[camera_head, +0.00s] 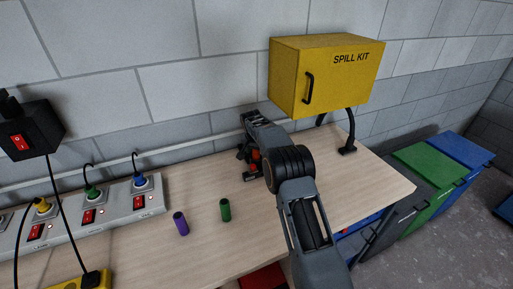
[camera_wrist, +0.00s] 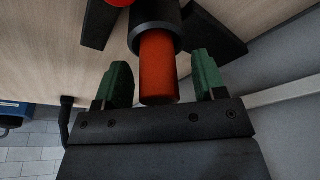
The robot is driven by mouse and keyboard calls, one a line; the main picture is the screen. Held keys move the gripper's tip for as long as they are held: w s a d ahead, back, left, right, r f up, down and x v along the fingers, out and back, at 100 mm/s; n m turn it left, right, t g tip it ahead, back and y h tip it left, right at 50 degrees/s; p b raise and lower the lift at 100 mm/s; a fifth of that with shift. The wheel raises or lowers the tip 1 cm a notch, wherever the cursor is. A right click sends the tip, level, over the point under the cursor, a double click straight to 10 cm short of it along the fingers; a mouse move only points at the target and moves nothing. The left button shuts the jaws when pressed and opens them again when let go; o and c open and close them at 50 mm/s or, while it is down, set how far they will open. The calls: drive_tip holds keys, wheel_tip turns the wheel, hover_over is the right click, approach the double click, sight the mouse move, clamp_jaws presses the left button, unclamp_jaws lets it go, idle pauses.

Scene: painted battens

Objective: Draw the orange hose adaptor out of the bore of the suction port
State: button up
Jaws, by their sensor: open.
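The orange hose adaptor (camera_wrist: 158,68) shows in the wrist view as an orange cylinder between my fingers. Its far end sits in the dark round bore of the suction port (camera_wrist: 154,27). My gripper (camera_wrist: 160,82) is open, with one green-padded finger on each side of the adaptor and a gap visible on both sides. In the head view my arm hides most of the port; only a red and black part (camera_head: 254,163) of that assembly shows beside it.
A purple cylinder (camera_head: 181,223) and a green cylinder (camera_head: 225,210) stand on the wooden bench (camera_head: 205,180). A power strip (camera_head: 115,215) with plugs lies at left. Bins (camera_head: 430,165) stand at right.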

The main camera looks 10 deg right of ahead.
drive_tip(key=c, duration=1)
drive_tip(key=shift+r, duration=0.15)
drive_tip(key=shift+r+p, duration=1.95)
drive_tip(key=shift+r, duration=0.8)
drive_tip(key=shift+r, duration=0.1)
drive_tip(key=shift+r+p, duration=1.15)
drive_tip(key=shift+r, duration=0.3)
